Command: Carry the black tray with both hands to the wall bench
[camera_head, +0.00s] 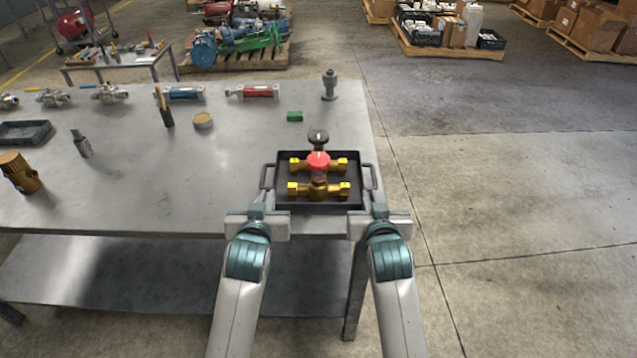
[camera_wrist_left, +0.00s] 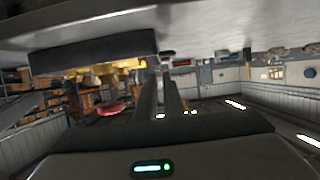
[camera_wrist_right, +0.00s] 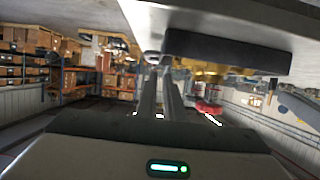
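The black tray (camera_head: 279,206) is at the front right corner of the metal bench, level, with a handle on each side. The tray also shows in the left wrist view (camera_wrist_left: 95,50) and right wrist view (camera_wrist_right: 228,50). I cannot tell if it touches the bench.
The metal bench (camera_head: 110,210) holds a green block (camera_head: 295,116), a grey fitting (camera_head: 330,86), a tan tin (camera_head: 203,120) and several tools and valves at left. A smaller tool table (camera_head: 118,62) and loaded pallets stand behind. The floor (camera_head: 510,200) to the right is clear.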

